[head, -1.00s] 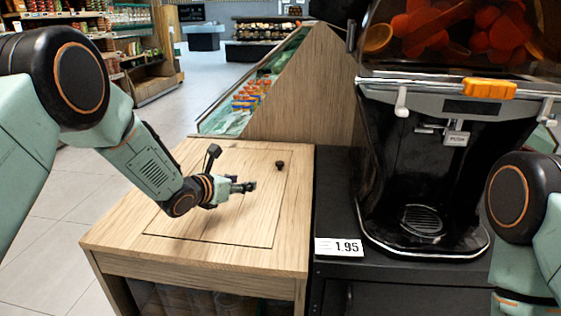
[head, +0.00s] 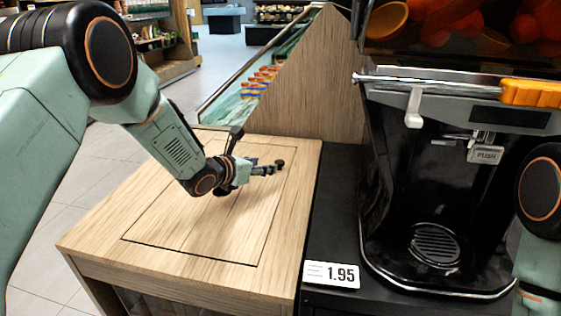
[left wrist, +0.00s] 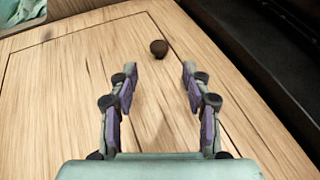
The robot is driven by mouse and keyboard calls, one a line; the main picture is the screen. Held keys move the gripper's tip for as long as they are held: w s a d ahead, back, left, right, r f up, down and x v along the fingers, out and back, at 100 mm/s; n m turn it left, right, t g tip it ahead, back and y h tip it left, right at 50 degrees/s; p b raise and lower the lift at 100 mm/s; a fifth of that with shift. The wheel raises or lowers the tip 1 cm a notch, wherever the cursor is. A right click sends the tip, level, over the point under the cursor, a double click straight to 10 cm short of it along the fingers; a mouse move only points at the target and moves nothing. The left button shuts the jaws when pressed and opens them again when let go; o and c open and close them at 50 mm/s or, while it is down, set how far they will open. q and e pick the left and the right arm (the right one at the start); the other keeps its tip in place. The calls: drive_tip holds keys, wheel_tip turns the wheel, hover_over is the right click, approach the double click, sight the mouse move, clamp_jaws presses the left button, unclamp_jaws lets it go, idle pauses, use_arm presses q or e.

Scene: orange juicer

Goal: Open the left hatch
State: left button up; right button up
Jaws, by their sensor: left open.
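The hatch (head: 215,225) is a square wooden panel outlined by a dark seam in the top of the wooden counter, and it lies flat. Its small dark round knob (left wrist: 159,48) stands near the far right corner; in the head view the knob (head: 280,163) shows at the gripper's tips. My left gripper (head: 272,169) is low over the hatch, pointing toward the knob. In the left wrist view the left gripper (left wrist: 160,72) is open, with the knob just beyond its fingertips, roughly midway between them. Nothing is between the fingers. My right gripper is out of view.
A black juicer (head: 435,180) with an orange handle stands to the right on a dark counter. A price card (head: 331,275) sits at that counter's front. A wooden side panel (head: 312,85) of a display case rises behind the hatch.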

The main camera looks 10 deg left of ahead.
sight(278, 162)
use_arm(q)
drive_tip(key=shift+w+f, duration=0.1)
drive_tip(key=shift+w, duration=0.15)
drive_tip(key=b+x, duration=0.2)
drive_tip(key=x, duration=0.3)
drive_tip(key=shift+f, duration=0.1)
drive_tip(key=shift+x, duration=0.9)
drive_tip(key=shift+c, duration=0.9)
clamp_jaws()
